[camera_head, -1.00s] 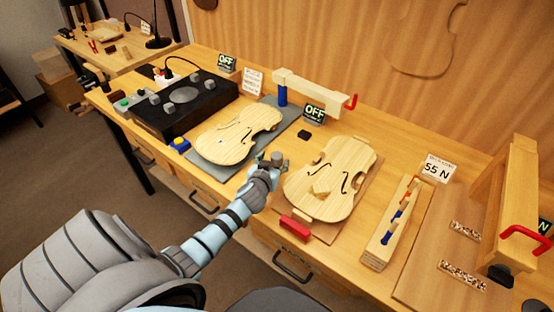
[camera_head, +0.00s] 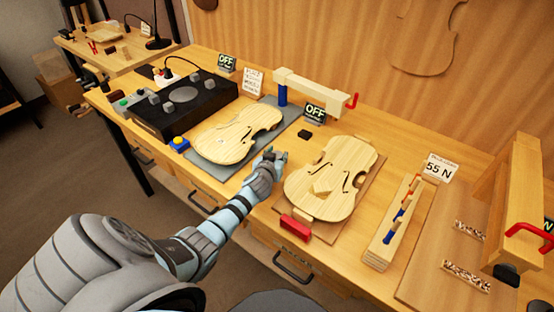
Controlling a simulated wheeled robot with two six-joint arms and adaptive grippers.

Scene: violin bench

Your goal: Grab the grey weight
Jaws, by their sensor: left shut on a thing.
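My left gripper (camera_head: 271,155) is over the bench between the two violin plates. It is shut on the small grey weight (camera_head: 280,155), which is mostly hidden by the fingers and only shows as a bit of grey at their tips. I cannot tell whether the weight touches the bench top. My right gripper is not in view.
A violin plate (camera_head: 230,140) lies on a grey mat to the left, another (camera_head: 325,180) on a board to the right. A small black block (camera_head: 305,134) sits behind. A black device (camera_head: 175,105), a wooden clamp bar (camera_head: 312,88) and a clamp rack (camera_head: 400,225) stand around.

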